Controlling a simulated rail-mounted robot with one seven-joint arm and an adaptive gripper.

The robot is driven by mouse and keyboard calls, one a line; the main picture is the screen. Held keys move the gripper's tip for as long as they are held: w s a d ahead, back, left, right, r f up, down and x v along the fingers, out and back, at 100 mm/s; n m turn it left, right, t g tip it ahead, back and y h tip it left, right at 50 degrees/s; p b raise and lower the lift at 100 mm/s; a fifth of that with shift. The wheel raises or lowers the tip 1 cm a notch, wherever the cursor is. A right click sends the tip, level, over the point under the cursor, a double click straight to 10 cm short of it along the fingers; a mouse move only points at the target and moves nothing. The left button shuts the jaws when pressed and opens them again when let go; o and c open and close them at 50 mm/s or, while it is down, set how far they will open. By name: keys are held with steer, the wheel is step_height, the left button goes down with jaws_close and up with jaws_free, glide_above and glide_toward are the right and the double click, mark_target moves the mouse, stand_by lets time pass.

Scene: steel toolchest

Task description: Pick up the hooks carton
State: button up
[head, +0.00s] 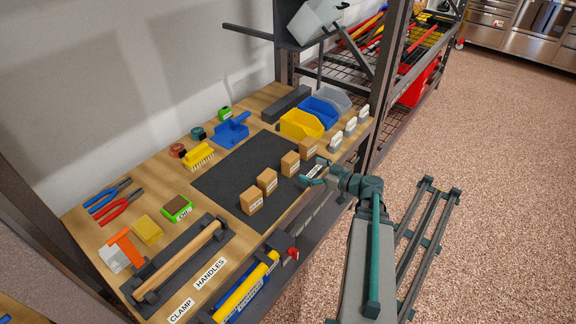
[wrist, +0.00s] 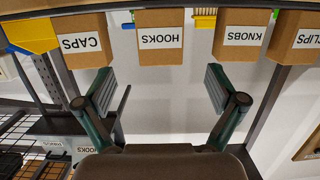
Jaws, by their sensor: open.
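The hooks carton (wrist: 160,40) is a brown box with a white HOOKS label, upside down in the wrist view. It stands in a row between the caps carton (wrist: 80,40) and the knobs carton (wrist: 240,37). In the head view the hooks carton (head: 290,164) is second from the far end of the row, near the board's front edge. My gripper (head: 313,171) is in front of the row, open and empty. In the wrist view the fingers of my gripper (wrist: 160,88) are spread apart, with the hooks carton centred beyond them and not between them.
The clips carton (wrist: 300,37) ends the row at the near side. Behind the cartons lies a dark mat (head: 232,172), mostly bare. A yellow bin (head: 300,124) stands just beyond the caps carton, and small white containers (head: 350,126) stand to its right.

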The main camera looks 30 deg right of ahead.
mark_target(295, 164)
steer(key=p+x, duration=0.3)
steer(key=x, duration=0.6)
steer(key=shift+w, duration=0.15)
steer(key=c, duration=1.3)
